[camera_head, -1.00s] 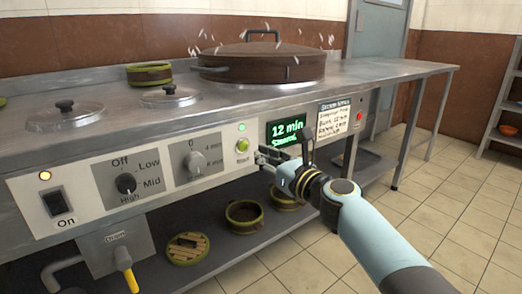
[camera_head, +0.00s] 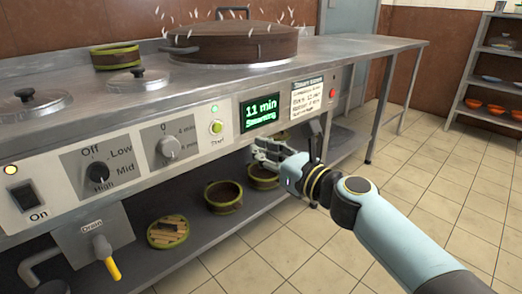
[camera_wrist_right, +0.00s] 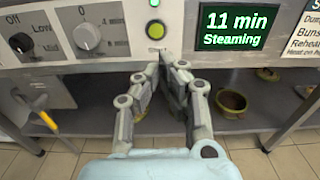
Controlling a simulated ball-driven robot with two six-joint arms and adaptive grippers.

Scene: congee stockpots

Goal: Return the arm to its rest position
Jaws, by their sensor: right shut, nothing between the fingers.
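My right arm reaches in from the lower right of the head view. Its gripper (camera_head: 262,150) is shut and empty, in front of the control panel (camera_head: 75,172), just below the display (camera_head: 260,112). In the right wrist view the gripper (camera_wrist_right: 167,62) has its fingers together below the green start button (camera_wrist_right: 156,30), apart from it. The display reads "11 min Steaming" and also shows in the right wrist view (camera_wrist_right: 233,27). My left gripper is not in view.
A large round steamer (camera_head: 240,42), steaming, stands on the steel counter (camera_head: 335,58). Bamboo baskets (camera_head: 223,196) sit on the lower shelf (camera_head: 195,245). A yellow-handled drain tap (camera_head: 106,258) juts out at lower left. The tiled floor (camera_head: 450,190) at right is clear.

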